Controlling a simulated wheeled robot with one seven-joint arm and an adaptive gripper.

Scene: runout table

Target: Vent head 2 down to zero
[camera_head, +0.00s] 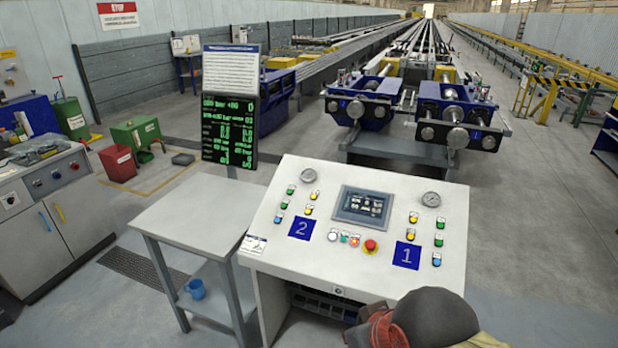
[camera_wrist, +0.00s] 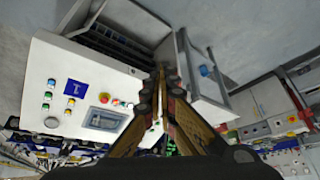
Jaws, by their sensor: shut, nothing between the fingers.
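The white control console (camera_head: 262,262) stands in front of me, with a blue "2" plate (camera_head: 302,227) on its left half and a blue "1" plate (camera_head: 410,256) on its right. Near the "2" plate are green, yellow and blue buttons (camera_head: 308,210) and a round gauge (camera_head: 309,175); its reading is too small to tell. A screen (camera_head: 362,205) sits in the middle. In the wrist view my gripper (camera_wrist: 163,88) is shut and empty, in front of the console's edge, covering part of the panel. The "1" plate (camera_wrist: 75,88) shows there; the "2" plate is hidden.
A red mushroom button (camera_head: 371,246) sits below the screen. A grey side table (camera_head: 190,215) stands left of the console, with a blue mug (camera_head: 196,289) on its lower shelf. A board with green digits (camera_head: 230,130) stands behind. Blue twin-headed machinery (camera_head: 455,115) lies beyond.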

